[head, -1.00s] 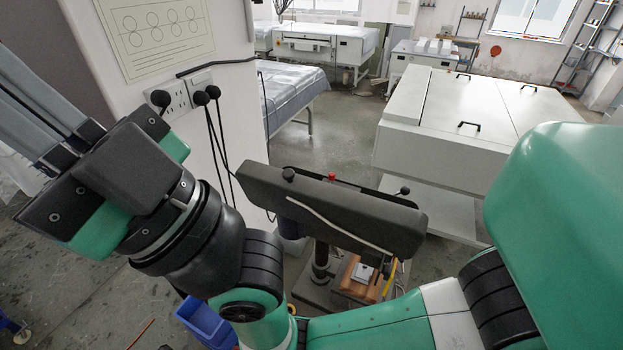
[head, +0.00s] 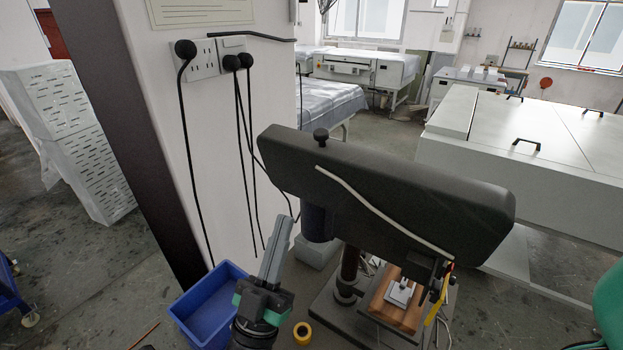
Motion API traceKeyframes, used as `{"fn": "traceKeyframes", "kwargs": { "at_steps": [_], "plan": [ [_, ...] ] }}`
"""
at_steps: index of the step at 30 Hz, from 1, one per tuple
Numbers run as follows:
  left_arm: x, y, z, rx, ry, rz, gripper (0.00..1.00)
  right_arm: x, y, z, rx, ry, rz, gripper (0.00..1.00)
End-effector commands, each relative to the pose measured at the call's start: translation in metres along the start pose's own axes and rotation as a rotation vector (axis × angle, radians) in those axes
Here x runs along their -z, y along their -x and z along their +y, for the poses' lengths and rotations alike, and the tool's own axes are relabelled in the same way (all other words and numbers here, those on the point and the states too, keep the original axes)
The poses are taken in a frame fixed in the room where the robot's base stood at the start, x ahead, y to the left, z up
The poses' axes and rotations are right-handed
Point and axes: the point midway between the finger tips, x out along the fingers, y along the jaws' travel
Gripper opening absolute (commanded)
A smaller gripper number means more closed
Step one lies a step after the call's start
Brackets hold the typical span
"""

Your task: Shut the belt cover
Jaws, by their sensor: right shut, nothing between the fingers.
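The belt cover (head: 400,190) is the long dark top of the drill press, with a black knob (head: 321,135) on it and a pale strip along its side. From this side it looks level with no gap showing; its far side is hidden, so I cannot tell fully whether it is shut. My right gripper (head: 281,228) is at lower middle, left of the drill press and below the cover's left end. Its grey fingers point up, are shut and empty, and look apart from the cover. My left gripper is not in view.
A blue bin (head: 208,300) and a yellow ring (head: 302,333) are near my right gripper. A wooden block (head: 400,312) with a metal piece lies on the press table. A wall pillar with plugged cords (head: 187,150) stands behind left. A white cabinet (head: 540,150) stands at right.

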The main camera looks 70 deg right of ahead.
Motion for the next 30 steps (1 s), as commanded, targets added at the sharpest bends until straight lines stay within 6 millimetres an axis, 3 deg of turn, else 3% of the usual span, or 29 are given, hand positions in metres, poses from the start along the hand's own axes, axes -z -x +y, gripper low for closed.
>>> {"fn": "traceKeyframes", "kwargs": {
  "at_steps": [8,20,24,30],
  "plan": [
    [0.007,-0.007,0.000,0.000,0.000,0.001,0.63,0.004,-0.022,0.001,-0.005,-0.002,0.001,0.00],
    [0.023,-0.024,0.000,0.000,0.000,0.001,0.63,0.005,-0.107,0.002,-0.008,-0.004,0.002,0.00],
    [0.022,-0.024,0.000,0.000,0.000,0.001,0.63,-0.014,-0.121,0.001,-0.005,-0.001,0.002,0.00],
    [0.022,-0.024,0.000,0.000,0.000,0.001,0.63,-0.025,-0.131,0.001,-0.003,-0.005,0.003,0.00]
  ]
}}
